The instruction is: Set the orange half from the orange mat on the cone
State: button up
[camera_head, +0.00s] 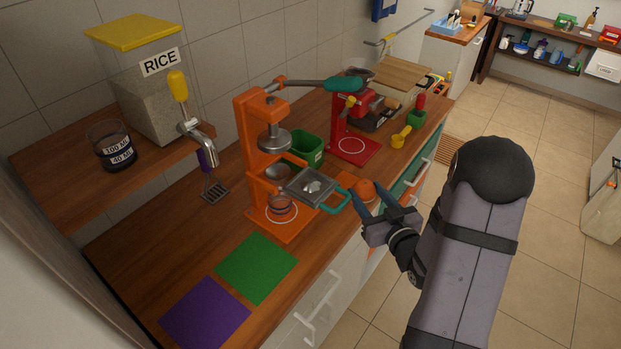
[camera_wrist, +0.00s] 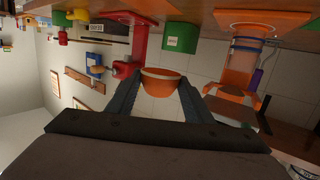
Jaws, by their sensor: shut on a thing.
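My gripper (camera_head: 369,197) is shut on the orange half (camera_head: 367,187) and holds it by the counter's front edge, close to the orange mat (camera_head: 346,180), which is partly hidden. In the wrist view the orange half (camera_wrist: 160,84) sits between the two fingers. The orange press (camera_head: 252,150) stands to the left. A grey square tray (camera_head: 297,191) with a teal handle (camera_head: 338,204) juts from it, bearing a small pale raised piece (camera_head: 313,187) that looks like the cone. A metal cup (camera_head: 273,140) hangs above, and a glass (camera_head: 281,204) stands below.
A green bin (camera_head: 305,147) stands behind the tray. A red press (camera_head: 352,130) with a teal-ended lever (camera_head: 343,85) reaching from the orange press stands at the back. Green (camera_head: 256,266) and purple (camera_head: 205,315) mats lie bare in front. A rice dispenser (camera_head: 155,100) is at left.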

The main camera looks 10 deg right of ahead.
jog(key=shift+n+y, duration=0.5)
jog(key=shift+y, duration=0.2)
jog(key=r, duration=0.2)
jog(key=d+r+p, duration=0.1)
jog(key=r, duration=0.2)
jog(key=shift+w+p, duration=0.1)
jog(key=shift+p, duration=0.2)
jog(key=a+r+n+g+y+p, duration=0.2)
jog(key=a+r+y, duration=0.1)
jog(key=a+r, duration=0.35)
notch_tip(320, 180, up, 6)
jog(key=n+g+y+p, duration=0.2)
jog(key=n+y, duration=0.1)
send_over(317, 189)
jog(key=shift+f, duration=2.95)
jog(key=shift+f, duration=0.1)
jog(key=shift+f+p, duration=0.6)
jog(key=shift+f, duration=1.4)
jog(key=shift+f+b, duration=0.4)
jog(key=shift+f, duration=0.05)
